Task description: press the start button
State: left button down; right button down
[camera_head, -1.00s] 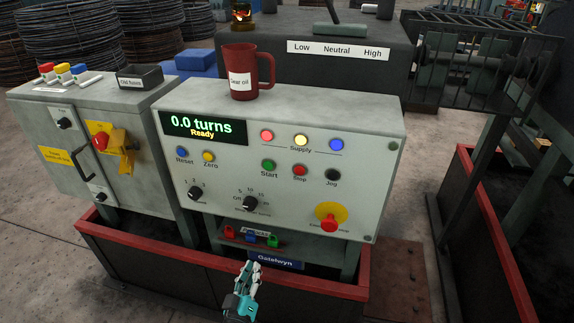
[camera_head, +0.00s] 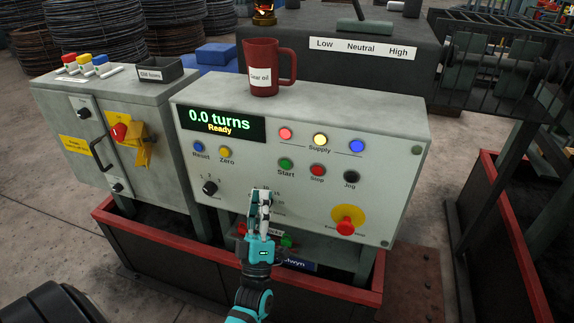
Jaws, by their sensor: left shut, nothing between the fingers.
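The green start button (camera_head: 286,163) is on the white front of the control panel (camera_head: 310,208), above its "Start" label. My left gripper (camera_head: 261,194) is shut and empty. It points up at the panel, below and a little left of the start button in the picture, and looks apart from the button. It covers most of the lower middle selector knob. The display (camera_head: 222,122) reads "0.0 turns" and "Ready". My right gripper is not in view.
Beside the start button are the red stop button (camera_head: 318,170) and the black jog button (camera_head: 352,178). A red emergency stop (camera_head: 346,226) is at lower right. A red gear oil jug (camera_head: 262,70) stands on top. A red rail (camera_head: 150,239) runs below.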

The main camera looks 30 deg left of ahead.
aim_at(285, 164)
pick_arm(q)
jog(key=shift+w, duration=0.1)
jog(key=shift+w+a+b, duration=0.35)
jog(key=shift+w+b, duration=0.25)
jog(key=shift+w, duration=0.8)
jog(key=shift+w+a+b, duration=0.3)
jog(key=shift+w+b, duration=0.25)
jog(key=shift+w, duration=0.9)
jog(key=shift+w+a+b, duration=0.35)
jog(key=shift+w+b, duration=0.25)
jog(key=shift+w, duration=0.8)
jog(key=shift+f, duration=0.1)
jog(key=shift+w+a, duration=0.15)
jog(key=shift+w, duration=0.25)
